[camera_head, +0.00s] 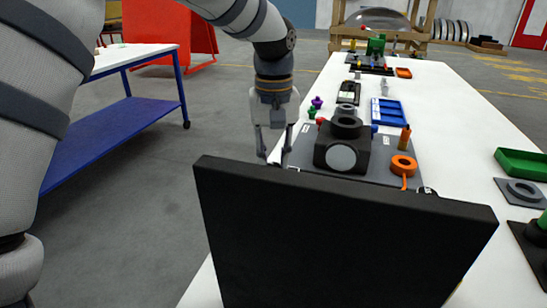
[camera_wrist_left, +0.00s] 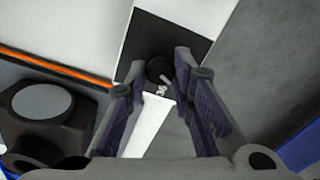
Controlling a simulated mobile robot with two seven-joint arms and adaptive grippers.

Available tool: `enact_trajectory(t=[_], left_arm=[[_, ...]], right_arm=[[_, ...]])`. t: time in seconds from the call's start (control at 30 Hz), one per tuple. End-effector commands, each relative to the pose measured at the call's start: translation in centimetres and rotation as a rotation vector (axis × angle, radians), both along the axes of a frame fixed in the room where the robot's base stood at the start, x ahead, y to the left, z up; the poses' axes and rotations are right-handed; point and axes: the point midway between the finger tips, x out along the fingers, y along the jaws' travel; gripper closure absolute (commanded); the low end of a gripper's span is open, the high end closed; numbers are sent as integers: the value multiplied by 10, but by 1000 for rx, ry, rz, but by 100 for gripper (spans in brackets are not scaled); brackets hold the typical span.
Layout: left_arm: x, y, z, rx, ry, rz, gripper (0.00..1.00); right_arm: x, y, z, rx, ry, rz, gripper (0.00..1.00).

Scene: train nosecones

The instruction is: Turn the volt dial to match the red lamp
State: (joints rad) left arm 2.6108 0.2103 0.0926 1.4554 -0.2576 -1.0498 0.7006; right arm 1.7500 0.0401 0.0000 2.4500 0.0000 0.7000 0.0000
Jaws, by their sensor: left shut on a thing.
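My left gripper (camera_head: 273,160) reaches down behind the top edge of a large black panel (camera_head: 340,235) in the head view. In the left wrist view its two fingers (camera_wrist_left: 172,75) stand on either side of a small black round knob with a pale pointer mark, likely the volt dial (camera_wrist_left: 158,68), and are shut on it. The knob sits by a dark surface (camera_wrist_left: 185,28) next to a white strip. The dial is hidden in the head view. I cannot make out a lit red lamp in either view. My right gripper is not in view.
Behind the panel a black block with a grey disc (camera_head: 341,158) stands close to my left gripper. An orange ring (camera_head: 403,165), a blue tray (camera_head: 388,112) and a green tray (camera_head: 522,164) are on the white table (camera_head: 455,140). A blue-shelved cart (camera_head: 110,130) stands left.

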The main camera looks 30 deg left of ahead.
Motion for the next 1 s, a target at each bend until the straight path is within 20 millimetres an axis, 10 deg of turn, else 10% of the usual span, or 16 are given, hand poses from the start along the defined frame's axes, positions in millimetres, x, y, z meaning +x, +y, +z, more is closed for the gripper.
enact_trajectory(t=[1.0], left_arm=[[0,1,0,1,-1,-964,100]], right_arm=[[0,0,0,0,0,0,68]])
